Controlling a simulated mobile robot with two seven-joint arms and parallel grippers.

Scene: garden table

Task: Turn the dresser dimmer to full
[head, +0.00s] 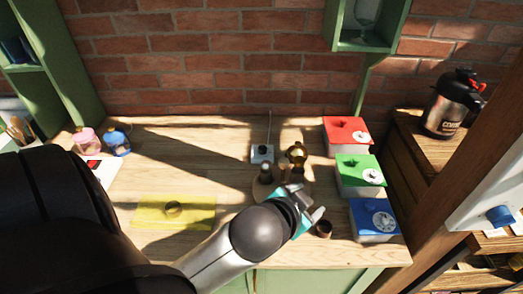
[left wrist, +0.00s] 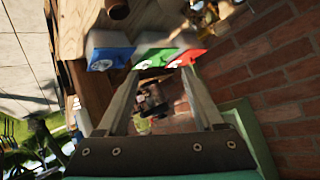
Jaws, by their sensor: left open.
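Several dials show, and I cannot tell which is the dresser dimmer. A small pale box with a dark knob (head: 262,153) stands at the back of the wooden table. Red (head: 346,131), green (head: 355,168) and blue (head: 372,217) boxes with pale round dials line the table's right side. A blue knob (head: 499,215) sits on a white panel at the far right. My left gripper (head: 312,203) is open and empty, left of the blue box and apart from it. In the left wrist view its fingers (left wrist: 161,72) point toward the three boxes. My right gripper is not in view.
A brass object (head: 296,154) and a dark small cup (head: 324,229) stand near my left gripper. A yellow mat (head: 173,211) lies left. Pink (head: 86,142) and blue (head: 117,142) jars stand at back left. A steel flask (head: 449,105) stands on a shelf.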

